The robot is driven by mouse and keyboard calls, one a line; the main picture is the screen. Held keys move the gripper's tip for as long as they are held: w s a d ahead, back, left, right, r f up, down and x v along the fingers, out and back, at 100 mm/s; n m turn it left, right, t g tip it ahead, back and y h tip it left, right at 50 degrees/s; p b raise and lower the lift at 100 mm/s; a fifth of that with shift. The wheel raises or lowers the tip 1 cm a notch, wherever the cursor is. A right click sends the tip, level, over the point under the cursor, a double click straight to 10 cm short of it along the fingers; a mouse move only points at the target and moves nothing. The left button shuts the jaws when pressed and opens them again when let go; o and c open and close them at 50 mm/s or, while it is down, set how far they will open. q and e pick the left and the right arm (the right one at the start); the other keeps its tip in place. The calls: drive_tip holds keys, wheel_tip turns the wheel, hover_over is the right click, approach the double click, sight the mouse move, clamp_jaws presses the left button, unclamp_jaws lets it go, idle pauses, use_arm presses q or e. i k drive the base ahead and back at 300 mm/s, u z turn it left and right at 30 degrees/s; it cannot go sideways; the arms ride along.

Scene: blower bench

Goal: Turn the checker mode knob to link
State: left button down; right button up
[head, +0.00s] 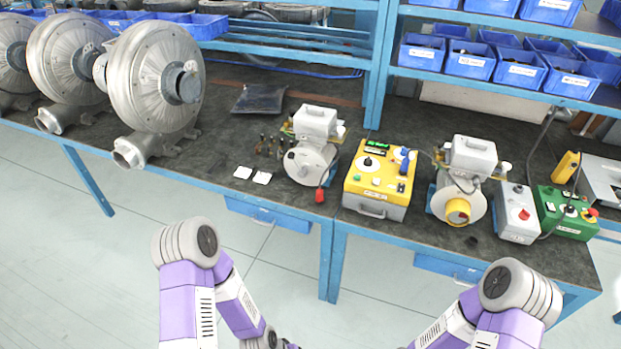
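A box with a yellow top panel and a grey front (377,212) stands on the bench at centre right; it looks like the checker. Its panel carries a black knob (367,161), a green display (378,144), a blue part (405,157) and small buttons. The panel's lettering is too small to read, so I cannot tell the knob's setting. My two arms show at the bottom, in front of the bench and apart from the box. Neither gripper is in view.
Motor units (311,160) (458,187) stand on either side of the yellow box. A grey switch box (518,212) and a green control box (567,214) are farther right. Large blowers (152,85) fill the left. Blue bins (471,62) line the shelf behind.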

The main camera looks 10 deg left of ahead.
sight(367, 162)
drive_tip(key=z, duration=0.75)
drive_tip(key=i, duration=1.05)
drive_tip(key=u, duration=0.25)
